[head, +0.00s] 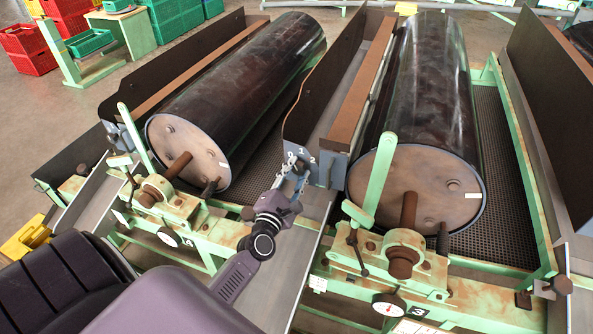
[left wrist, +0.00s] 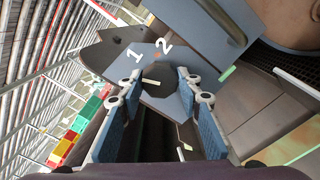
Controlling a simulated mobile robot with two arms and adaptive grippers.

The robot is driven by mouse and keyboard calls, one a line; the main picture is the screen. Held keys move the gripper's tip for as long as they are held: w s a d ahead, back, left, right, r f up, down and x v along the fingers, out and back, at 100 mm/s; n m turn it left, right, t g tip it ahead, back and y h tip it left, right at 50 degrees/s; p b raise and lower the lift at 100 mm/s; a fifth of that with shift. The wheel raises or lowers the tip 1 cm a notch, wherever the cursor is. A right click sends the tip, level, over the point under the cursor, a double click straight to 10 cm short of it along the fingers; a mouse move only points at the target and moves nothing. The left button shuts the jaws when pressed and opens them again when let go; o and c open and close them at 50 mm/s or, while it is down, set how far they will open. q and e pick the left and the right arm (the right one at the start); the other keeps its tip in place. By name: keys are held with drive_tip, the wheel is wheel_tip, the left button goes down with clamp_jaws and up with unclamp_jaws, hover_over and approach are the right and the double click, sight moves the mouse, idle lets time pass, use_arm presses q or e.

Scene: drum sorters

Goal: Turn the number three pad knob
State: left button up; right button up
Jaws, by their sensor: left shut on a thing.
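The pad knob (left wrist: 162,77) is a dark round knob with a white pointer mark, on a blue-grey plate marked 1 and 2 in the left wrist view. My left gripper (head: 297,172) is shut on it, with one blue-padded finger on each side. In the head view the knob's plate (head: 301,153), marked 0, 1 and 2, sits at the near end of the divider between the two drums. The fingers mostly hide the knob there. A black 3 label (head: 417,313) shows on the right machine's front. My right gripper is out of view.
The left drum (head: 240,100) and right drum (head: 430,90) lie on either side of the divider. Green levers (head: 374,180) and cranks stand close by. A dial gauge (head: 388,305) is on the right machine. Red crates (head: 28,50) stand far left.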

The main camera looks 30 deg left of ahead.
use_arm(q)
drive_tip(key=m+p, duration=0.1)
drive_tip(key=m, duration=0.3)
drive_tip(key=shift+m, duration=0.3)
drive_tip(key=m, duration=0.3)
drive_tip(key=shift+m+p, duration=0.4)
drive_tip(key=m+p, duration=0.1)
drive_tip(key=m, duration=0.4)
drive_tip(key=shift+f+m+p, duration=0.1)
drive_tip(key=shift+m+p, duration=0.35)
drive_tip(key=shift+m, duration=1.05)
drive_tip(key=o, duration=1.2)
drive_tip(key=shift+c, duration=0.2)
drive_tip(key=shift+s, duration=0.25)
drive_tip(key=v, duration=1.1)
drive_tip(key=shift+s+d, duration=0.25)
drive_tip(key=shift+s, duration=0.05)
